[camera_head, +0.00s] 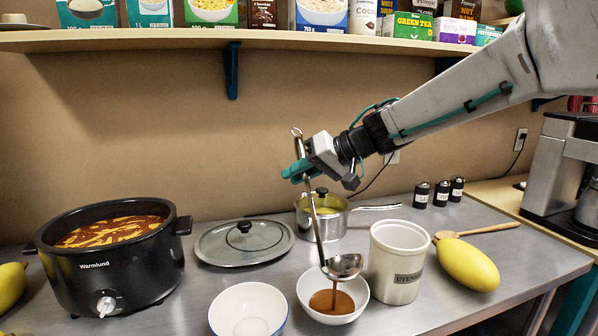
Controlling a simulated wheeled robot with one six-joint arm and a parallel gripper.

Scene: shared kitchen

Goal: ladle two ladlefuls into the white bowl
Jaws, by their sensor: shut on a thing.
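My gripper (308,168) is shut on the upper handle of a steel ladle (314,215), which hangs steeply down. The ladle's cup (343,266) is tilted just above a white bowl (304,289). Brown soup (331,301) lies in this bowl and seems to reach up towards the cup's lip. A second whitish bowl (248,324) with a bluish rim stands to its left and looks empty. A black slow cooker (120,268) at the left is open and holds orange-brown soup (118,231). How much is in the cup is hidden.
A glass lid (230,257) lies between the cooker and a saucepan (331,225) with yellow contents. A utensil crock (392,280) stands close right of the ladle. Beyond are a yellow squash (468,265) and wooden spoon (490,230). A loaded shelf (150,40) runs above.

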